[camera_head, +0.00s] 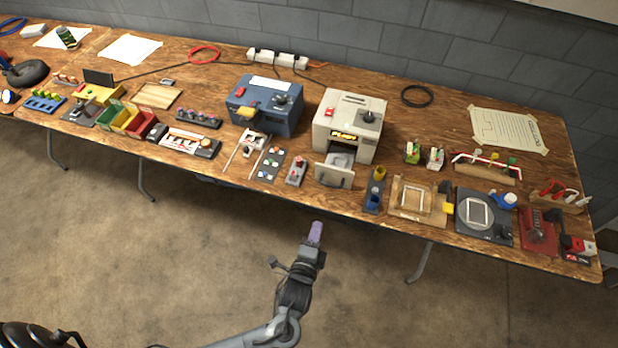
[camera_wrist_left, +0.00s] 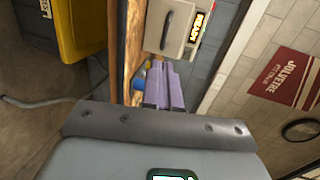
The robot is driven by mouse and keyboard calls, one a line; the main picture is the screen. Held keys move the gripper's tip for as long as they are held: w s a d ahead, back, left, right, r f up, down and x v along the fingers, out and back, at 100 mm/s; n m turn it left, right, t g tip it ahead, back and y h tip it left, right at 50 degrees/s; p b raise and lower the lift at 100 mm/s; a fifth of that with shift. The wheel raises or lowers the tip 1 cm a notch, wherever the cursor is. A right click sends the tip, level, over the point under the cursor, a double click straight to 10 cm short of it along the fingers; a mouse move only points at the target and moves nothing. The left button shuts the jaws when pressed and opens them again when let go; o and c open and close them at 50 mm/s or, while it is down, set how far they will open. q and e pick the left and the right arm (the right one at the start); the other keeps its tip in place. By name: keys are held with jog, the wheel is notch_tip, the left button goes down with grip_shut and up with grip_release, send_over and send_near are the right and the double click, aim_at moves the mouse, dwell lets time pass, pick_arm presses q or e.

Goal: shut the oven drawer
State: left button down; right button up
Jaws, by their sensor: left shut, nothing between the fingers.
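The oven (camera_head: 348,112) is a beige box with a red button, a dark knob and a lit yellow label, standing on the workbench. Its drawer (camera_head: 334,174) is pulled out towards the front edge, its pale front panel standing apart from the body. In the left wrist view the drawer front (camera_wrist_left: 178,22) shows a dark handle, beside the lit label. My left gripper (camera_head: 315,230) has purple fingers, shut and empty, in front of the table edge and below the drawer in the picture. The fingers (camera_wrist_left: 165,88) also show in the left wrist view, apart from the drawer. My right gripper is out of view.
A blue box (camera_head: 264,106) stands left of the oven. A wooden frame (camera_head: 411,198) lies further right.

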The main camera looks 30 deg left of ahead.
aim_at(331, 186)
pick_arm(q)
jog(key=b+x, duration=0.1)
jog(key=x, duration=0.3)
jog(key=b+x, duration=0.1)
jog(key=x, duration=0.4)
jog(key=r+b+x, duration=0.1)
jog(key=x, duration=0.3)
jog(key=shift+w+b, duration=0.3)
jog(key=shift+w, duration=0.2)
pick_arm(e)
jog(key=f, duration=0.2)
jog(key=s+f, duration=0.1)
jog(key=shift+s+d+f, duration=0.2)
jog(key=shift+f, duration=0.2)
